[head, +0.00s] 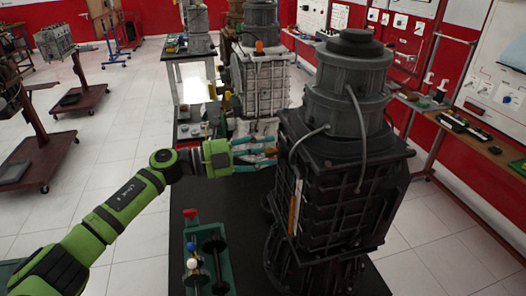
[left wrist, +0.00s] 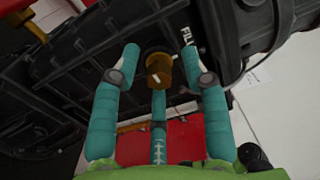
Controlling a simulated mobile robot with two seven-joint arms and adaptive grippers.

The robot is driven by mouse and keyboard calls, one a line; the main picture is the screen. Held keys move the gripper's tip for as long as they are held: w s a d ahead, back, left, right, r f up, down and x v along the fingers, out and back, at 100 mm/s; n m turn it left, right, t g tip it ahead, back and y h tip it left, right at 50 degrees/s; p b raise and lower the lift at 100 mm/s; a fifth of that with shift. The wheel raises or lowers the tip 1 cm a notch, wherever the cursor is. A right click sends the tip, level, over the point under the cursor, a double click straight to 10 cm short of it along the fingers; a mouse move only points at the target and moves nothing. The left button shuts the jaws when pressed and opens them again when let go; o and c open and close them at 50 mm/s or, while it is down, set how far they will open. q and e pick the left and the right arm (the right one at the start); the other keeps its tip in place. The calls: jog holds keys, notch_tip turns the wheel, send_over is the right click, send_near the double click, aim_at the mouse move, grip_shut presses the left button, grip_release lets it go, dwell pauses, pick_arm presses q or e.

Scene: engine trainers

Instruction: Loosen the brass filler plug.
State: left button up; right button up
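The brass filler plug (left wrist: 159,70) shows in the left wrist view, set in the dark underside or side wall of the gearbox, next to white lettering that reads like "FILL". A pale bar or slot crosses its face. My left gripper (head: 272,160) reaches the left side of the dark grey gearbox (head: 345,150) in the head view. Its teal fingers (left wrist: 159,62) are spread around the plug, with visible gaps on both sides. In the head view the plug is small and cannot be told clearly. My right gripper is in neither view.
The gearbox stands on a black-topped bench (head: 170,235). A green tray (head: 215,262) with dark rollers and coloured knobs lies front left of it. A lighter gearbox (head: 262,85) stands behind. Another brass part (left wrist: 30,27) shows at upper left in the wrist view.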

pick_arm(q)
jog(key=shift+s+a+f, duration=0.1)
jog(key=v, duration=1.1)
jog(key=shift+a, duration=0.4)
jog(key=shift+s, duration=0.1)
